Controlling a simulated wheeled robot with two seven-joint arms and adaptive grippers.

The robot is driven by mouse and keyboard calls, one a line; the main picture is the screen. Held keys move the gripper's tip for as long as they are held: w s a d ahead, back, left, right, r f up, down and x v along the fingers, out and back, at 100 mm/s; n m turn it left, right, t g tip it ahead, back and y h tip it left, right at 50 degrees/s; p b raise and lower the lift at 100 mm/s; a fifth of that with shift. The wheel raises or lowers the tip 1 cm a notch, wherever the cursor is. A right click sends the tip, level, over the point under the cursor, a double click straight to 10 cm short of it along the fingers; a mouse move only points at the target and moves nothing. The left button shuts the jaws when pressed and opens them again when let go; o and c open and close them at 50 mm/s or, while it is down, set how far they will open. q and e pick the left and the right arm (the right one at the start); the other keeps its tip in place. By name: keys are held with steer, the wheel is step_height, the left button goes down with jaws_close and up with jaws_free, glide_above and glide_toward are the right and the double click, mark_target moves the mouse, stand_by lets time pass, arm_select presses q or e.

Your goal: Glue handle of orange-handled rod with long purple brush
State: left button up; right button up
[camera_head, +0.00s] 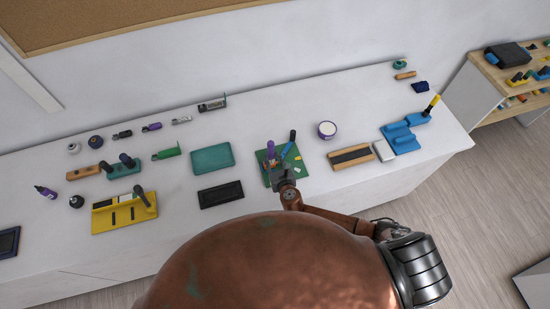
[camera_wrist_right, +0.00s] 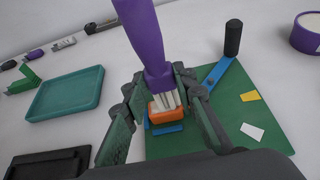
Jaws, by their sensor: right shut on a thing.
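My right gripper (camera_head: 281,176) is over the green mat (camera_head: 302,170), with its fingers on both sides of the long purple brush (camera_wrist_right: 148,38) in the right wrist view (camera_wrist_right: 163,98). It is shut on the brush. The brush's purple handle rises from the fingers, also seen in the head view (camera_head: 271,150), and its white bristles point down. The bristle tips meet or overlap an orange piece (camera_wrist_right: 163,115), apparently the orange handle, beside blue parts on the mat. The rod itself is hidden. My left gripper is not in view.
A blue lever with a black knob (camera_wrist_right: 232,38) rises from the mat, close to the right gripper. A round purple-and-white tub (camera_head: 327,130) stands to the right. A teal tray (camera_head: 212,158) and black tray (camera_head: 221,195) lie left. A wood-edged black block (camera_head: 351,157) lies right.

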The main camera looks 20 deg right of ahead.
steer(key=shift+s+a+f, duration=0.1)
steer(key=shift+a, duration=2.25)
step_height(320, 180, up, 7)
